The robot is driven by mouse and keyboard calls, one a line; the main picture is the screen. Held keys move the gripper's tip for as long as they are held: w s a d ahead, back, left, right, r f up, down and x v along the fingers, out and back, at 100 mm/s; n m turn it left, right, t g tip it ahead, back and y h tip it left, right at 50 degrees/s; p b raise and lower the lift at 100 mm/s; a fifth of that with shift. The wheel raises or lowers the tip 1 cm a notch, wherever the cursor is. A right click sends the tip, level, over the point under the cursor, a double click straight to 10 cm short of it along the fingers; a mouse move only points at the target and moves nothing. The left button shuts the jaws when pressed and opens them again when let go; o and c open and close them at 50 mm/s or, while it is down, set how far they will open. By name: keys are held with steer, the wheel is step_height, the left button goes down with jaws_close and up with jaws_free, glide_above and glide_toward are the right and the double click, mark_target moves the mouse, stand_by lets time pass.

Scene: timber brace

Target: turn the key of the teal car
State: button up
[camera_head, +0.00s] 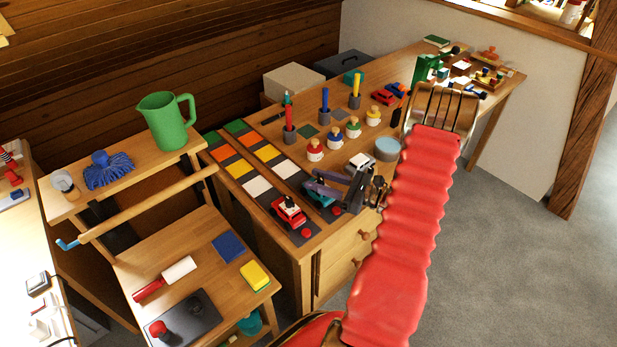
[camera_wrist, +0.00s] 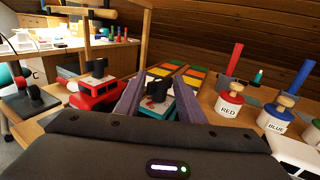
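The teal car (camera_head: 322,196) sits on the bench near its front edge, partly covered by my gripper in the head view. In the wrist view the teal car (camera_wrist: 158,108) lies between my gripper's two purple fingers, with a black key (camera_wrist: 160,88) standing up on its top. My gripper (camera_wrist: 159,82) is open, one finger on each side of the key, with gaps showing. In the head view my gripper (camera_head: 315,182) comes in from the right, low over the car. I cannot tell whether a finger touches the car.
A red car (camera_head: 288,211) with a black piece on top stands close to the left; it also shows in the wrist view (camera_wrist: 95,93). A white car (camera_head: 361,163) stands right. Labelled knobbed jars (camera_wrist: 229,103) and colored upright rods (camera_head: 325,100) stand behind. Colored tiles (camera_head: 258,187) line the bench.

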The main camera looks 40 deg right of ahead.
steer(key=shift+x, duration=1.7)
steer(key=shift+c, duration=0.3)
jaws_close()
